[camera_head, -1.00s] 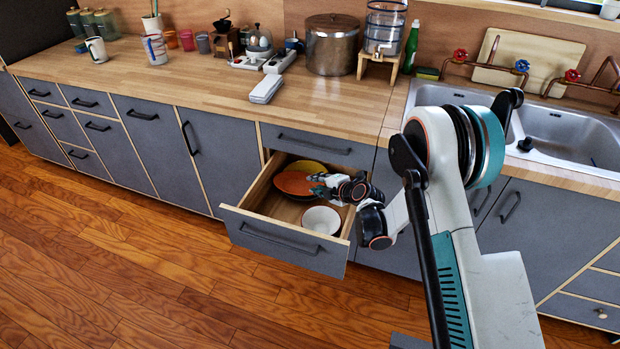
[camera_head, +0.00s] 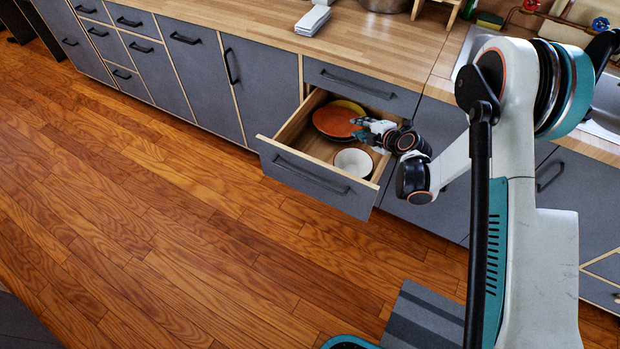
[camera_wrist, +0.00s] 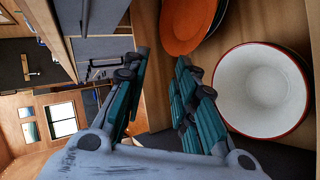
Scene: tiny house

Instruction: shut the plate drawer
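The plate drawer (camera_head: 318,187) is pulled out below the wooden counter, with a dark bar handle on its grey front. Inside lie an orange plate (camera_head: 337,119), a yellow plate (camera_head: 349,105) partly under it, and a white bowl (camera_head: 353,162) with a red rim. My gripper (camera_head: 362,127) is over the right part of the open drawer, above the plates and bowl. In the wrist view my gripper (camera_wrist: 155,80) has its fingers spread with nothing between them. The white bowl (camera_wrist: 262,90) and orange plate (camera_wrist: 186,22) show beside the right finger there.
A closed drawer (camera_head: 357,83) is directly above the open one. Closed grey cabinets (camera_head: 190,70) line the left. The wooden floor (camera_head: 170,230) in front of the drawer is clear. A sink (camera_head: 606,100) is set in the counter at right.

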